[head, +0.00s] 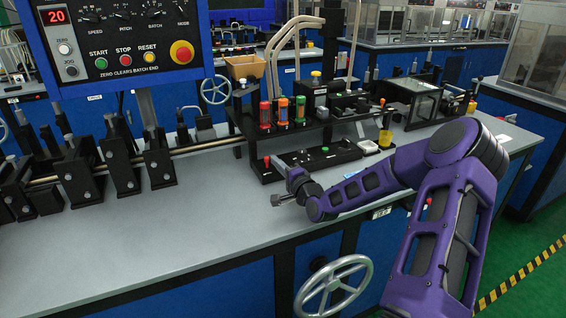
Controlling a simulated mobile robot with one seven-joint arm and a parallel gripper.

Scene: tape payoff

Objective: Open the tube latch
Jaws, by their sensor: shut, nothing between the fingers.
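My purple arm reaches in from the right. My gripper (284,193) is at its left end, above the grey bench top and in front of a black base plate (318,158). It is small in the picture and looks shut and empty. Behind the plate, a black rack holds upright tubes: a red one (265,114), an orange one (282,110) and a green one (300,109). Curved grey tubes (275,62) rise behind them. I cannot tell which part is the tube latch. My gripper stands apart from the rack.
A blue control panel (115,36) reading 20 stands at the upper left. Black roller stands with a metal rod (200,147) fill the left side. A yellow cup (386,138) and a glass-sided box (420,100) stand to the right. The front bench top (180,240) is clear.

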